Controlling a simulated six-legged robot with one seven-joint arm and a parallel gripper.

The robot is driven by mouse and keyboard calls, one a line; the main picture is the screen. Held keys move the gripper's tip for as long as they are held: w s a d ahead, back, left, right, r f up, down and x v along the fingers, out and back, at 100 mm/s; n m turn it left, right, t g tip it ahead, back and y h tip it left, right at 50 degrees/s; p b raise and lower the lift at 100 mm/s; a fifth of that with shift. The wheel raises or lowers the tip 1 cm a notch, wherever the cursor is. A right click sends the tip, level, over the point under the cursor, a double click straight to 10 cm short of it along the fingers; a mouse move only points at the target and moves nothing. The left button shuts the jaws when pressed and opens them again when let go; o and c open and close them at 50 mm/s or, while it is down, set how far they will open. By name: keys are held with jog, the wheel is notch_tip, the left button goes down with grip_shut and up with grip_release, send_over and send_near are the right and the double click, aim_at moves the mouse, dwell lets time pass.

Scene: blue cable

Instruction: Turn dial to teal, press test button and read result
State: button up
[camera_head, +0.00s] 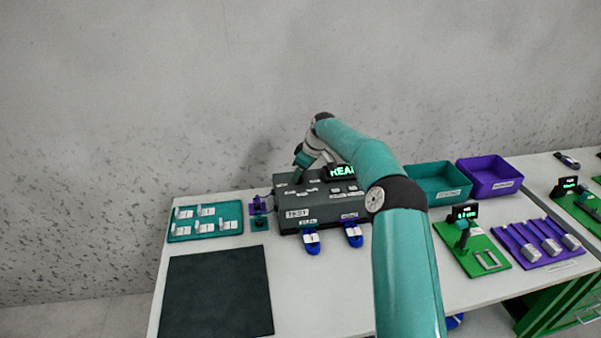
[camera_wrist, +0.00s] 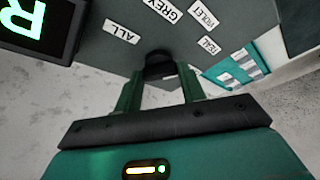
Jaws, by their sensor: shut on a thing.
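The dark grey tester box (camera_head: 290,222) stands at the back of the table, with a TEST label (camera_head: 297,213) on its front left. Its display (camera_head: 342,171) shows green letters starting "REA", partly hidden by my arm. The display's edge with a large green "R" shows in the wrist view (camera_wrist: 36,22). My gripper (camera_wrist: 158,88) is shut on the black dial knob (camera_wrist: 158,58). Around it are the labels ALL (camera_wrist: 122,32), GREY (camera_wrist: 162,10), VIOLET (camera_wrist: 203,14) and TEAL (camera_wrist: 208,46). I cannot tell which label the dial points to.
Two blue connectors (camera_head: 312,243) (camera_head: 354,236) sit at the box's front. A teal tray (camera_head: 180,236) and a dark mat (camera_head: 216,292) lie to the left. Teal (camera_head: 440,180) and purple (camera_head: 490,176) bins and a green fixture (camera_head: 490,262) stand to the right.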

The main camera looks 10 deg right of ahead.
jog(key=shift+r, duration=0.1)
jog(key=o, duration=1)
jog(key=v, duration=1.3)
jog(key=shift+s+d+r, duration=0.1)
jog(key=shift+s+r, duration=0.05)
jog(key=shift+r, duration=0.15)
